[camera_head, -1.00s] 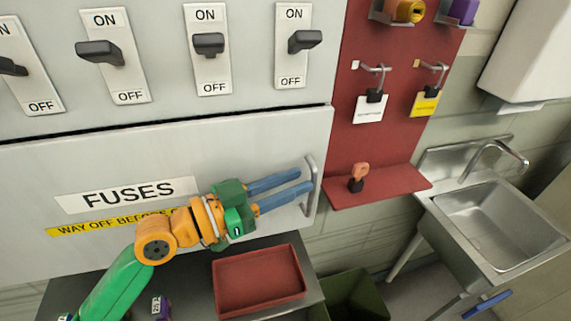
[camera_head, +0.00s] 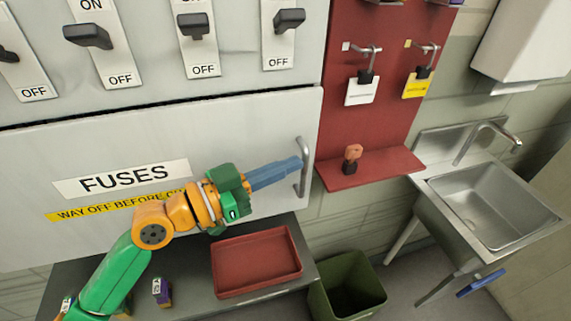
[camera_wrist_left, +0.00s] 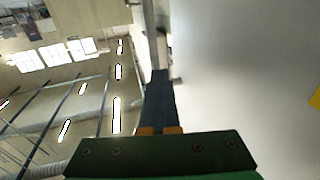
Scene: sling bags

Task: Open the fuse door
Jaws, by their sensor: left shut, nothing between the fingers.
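The fuse door (camera_head: 240,140) is a wide pale panel with a FUSES label (camera_head: 122,178) and a yellow warning strip below it. It looks flush with the cabinet. Its metal handle (camera_head: 307,150) stands upright near the right edge. My left gripper (camera_head: 298,163) is shut and empty, its blue fingers pointing right with the tips at the handle. In the left wrist view the closed fingers (camera_wrist_left: 160,78) overlap the lower end of the handle bar (camera_wrist_left: 150,30); I cannot tell whether they touch it. My right gripper is out of view.
Several switches (camera_head: 196,28) are above the door. A red board with hanging tags and a shelf (camera_head: 370,170) is just right of the handle. Below are a red tray (camera_head: 257,290) on a grey table and a green bin (camera_head: 345,290). A sink (camera_head: 485,205) is at the right.

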